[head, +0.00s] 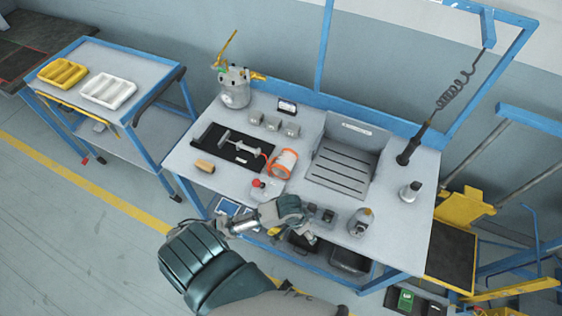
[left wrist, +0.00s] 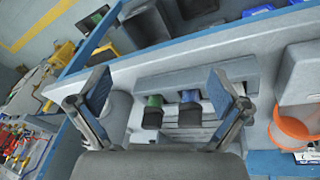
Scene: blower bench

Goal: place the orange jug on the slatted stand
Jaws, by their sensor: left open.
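The orange jug (head: 283,163) lies or stands tilted on the bench just left of the slatted stand; its exact pose is hard to tell. The slatted stand (head: 340,176) is a grey panel with dark slots, and its top is empty. My left gripper (head: 306,232) is near the bench's front edge, in front of the jug and stand. In the left wrist view, its two fingers (left wrist: 160,90) are apart with nothing held. An orange-rimmed thing (left wrist: 298,124), probably the jug, shows at the right edge there, outside the fingers. My right gripper is not in view.
A black mat (head: 228,146) with a tool, a red-topped button box (head: 266,188) and a grey canister (head: 235,92) are to the left.

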